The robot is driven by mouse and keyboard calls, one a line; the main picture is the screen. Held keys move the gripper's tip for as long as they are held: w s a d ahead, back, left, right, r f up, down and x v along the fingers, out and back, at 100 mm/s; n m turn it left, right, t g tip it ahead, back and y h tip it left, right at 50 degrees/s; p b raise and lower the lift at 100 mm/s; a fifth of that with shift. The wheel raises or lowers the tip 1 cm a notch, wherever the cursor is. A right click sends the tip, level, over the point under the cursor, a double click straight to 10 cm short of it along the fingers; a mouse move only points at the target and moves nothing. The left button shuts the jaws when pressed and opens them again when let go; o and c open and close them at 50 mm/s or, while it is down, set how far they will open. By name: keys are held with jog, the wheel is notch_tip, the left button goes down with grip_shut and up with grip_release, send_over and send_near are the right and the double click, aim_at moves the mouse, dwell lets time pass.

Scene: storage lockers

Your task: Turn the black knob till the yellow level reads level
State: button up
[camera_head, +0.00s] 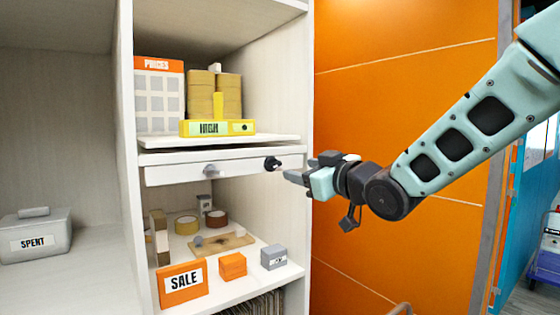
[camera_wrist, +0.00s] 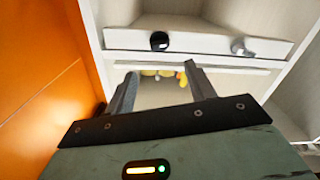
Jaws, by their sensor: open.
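The black knob (camera_head: 273,164) sits at the right end of a white rail's front face. It also shows in the wrist view (camera_wrist: 159,41), beyond my fingertips. The level is out of the wrist view.
A prices board (camera_head: 158,95) and stacked yellow-brown boxes (camera_head: 214,95) stand behind the level. Below are a sale sign (camera_head: 182,284), an orange box (camera_head: 232,265), a grey box (camera_head: 273,257) and tape rolls. An orange panel (camera_head: 400,70) stands right of the locker.

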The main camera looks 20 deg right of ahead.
aim_at(277, 164)
jog(key=p+x, duration=0.3)
jog(key=x, duration=0.6)
jog(key=shift+w+a+f, duration=0.1)
jog(key=shift+w, duration=0.05)
jog(key=c, duration=1)
